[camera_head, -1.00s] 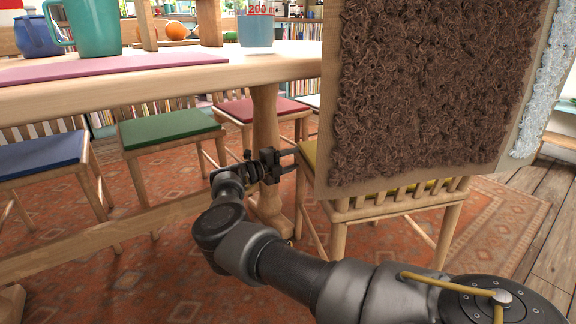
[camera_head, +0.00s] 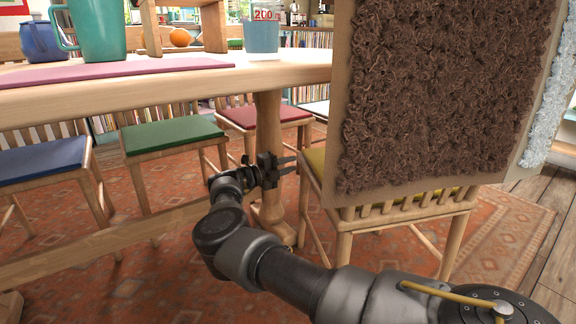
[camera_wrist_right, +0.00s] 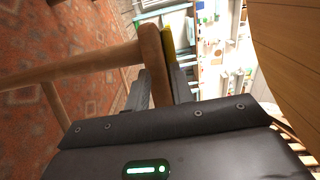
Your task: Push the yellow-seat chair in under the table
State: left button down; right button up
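The yellow-seat chair (camera_head: 315,162) stands at the right in the head view, beside the near end of the wooden table (camera_head: 150,88). A brown shaggy panel hides most of its upper part. Its pale wooden legs and lower back rail show below the panel. My right gripper (camera_head: 286,167) reaches the chair's left seat edge, next to the table leg. In the right wrist view the fingers (camera_wrist_right: 160,90) lie on either side of the wooden seat edge (camera_wrist_right: 154,60), with a strip of yellow seat (camera_wrist_right: 168,45), and appear closed on it. My left gripper is not in view.
Chairs with blue (camera_head: 40,158), green (camera_head: 170,135) and red (camera_head: 265,115) seats stand along the table's far side. A teal jug (camera_head: 98,32) and a measuring cup (camera_head: 261,34) are on the table. The patterned rug (camera_head: 180,270) has bare room in front.

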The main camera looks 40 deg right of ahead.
jog(key=shift+a+r+p, duration=0.1)
jog(key=shift+a+p, duration=0.2)
jog(key=shift+a, duration=0.15)
jog(key=w+a+p, duration=0.1)
jog(key=a+p, duration=0.2)
jog(key=a, duration=0.6)
jog(key=shift+w+a+p, duration=0.25)
jog(key=shift+a+p, duration=0.05)
